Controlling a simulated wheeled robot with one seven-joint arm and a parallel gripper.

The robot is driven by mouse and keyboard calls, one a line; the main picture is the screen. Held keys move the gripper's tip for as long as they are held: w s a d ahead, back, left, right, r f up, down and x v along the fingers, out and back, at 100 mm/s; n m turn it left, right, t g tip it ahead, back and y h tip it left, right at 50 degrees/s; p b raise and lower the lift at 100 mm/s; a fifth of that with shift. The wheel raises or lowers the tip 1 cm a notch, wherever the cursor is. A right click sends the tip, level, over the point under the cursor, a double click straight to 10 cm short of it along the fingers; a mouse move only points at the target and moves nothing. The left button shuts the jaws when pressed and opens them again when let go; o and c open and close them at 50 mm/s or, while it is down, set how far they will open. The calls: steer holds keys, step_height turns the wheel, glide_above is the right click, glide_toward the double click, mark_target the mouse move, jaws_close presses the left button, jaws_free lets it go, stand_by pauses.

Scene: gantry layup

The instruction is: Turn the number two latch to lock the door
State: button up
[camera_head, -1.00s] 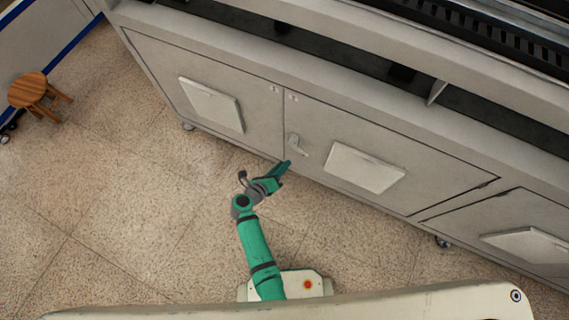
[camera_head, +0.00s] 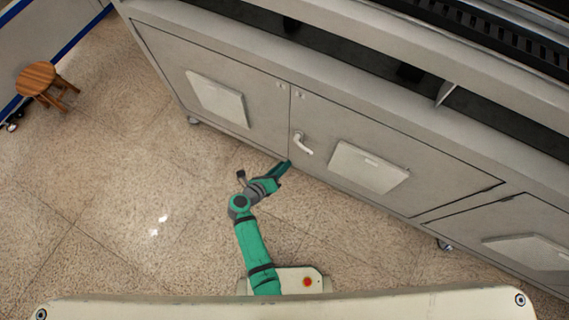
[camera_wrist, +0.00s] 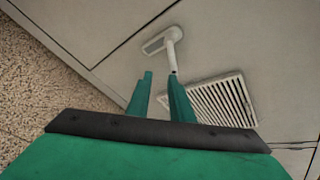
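A pale lever latch (camera_head: 302,143) sits on a grey cabinet door (camera_head: 400,160), near the seam with the door to its left. Its lever slants down to the right in the head view. The wrist view shows the latch (camera_wrist: 172,45) just beyond my fingertips, its lever end close to the right finger. My green gripper (camera_head: 284,167) is below the latch and to its left in the head view. In the wrist view my gripper (camera_wrist: 160,78) has its two fingers apart with nothing between them. No number on the latch is readable.
A louvred vent (camera_wrist: 215,100) on the same door lies right of my fingers; the head view shows it as a pale panel (camera_head: 368,167). The left door (camera_head: 215,80) looks flush. A wooden stool (camera_head: 40,80) stands far left. The speckled floor between is clear.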

steer(key=v, duration=0.9)
steer(key=shift+d, duration=0.1)
steer(key=shift+c, duration=0.7)
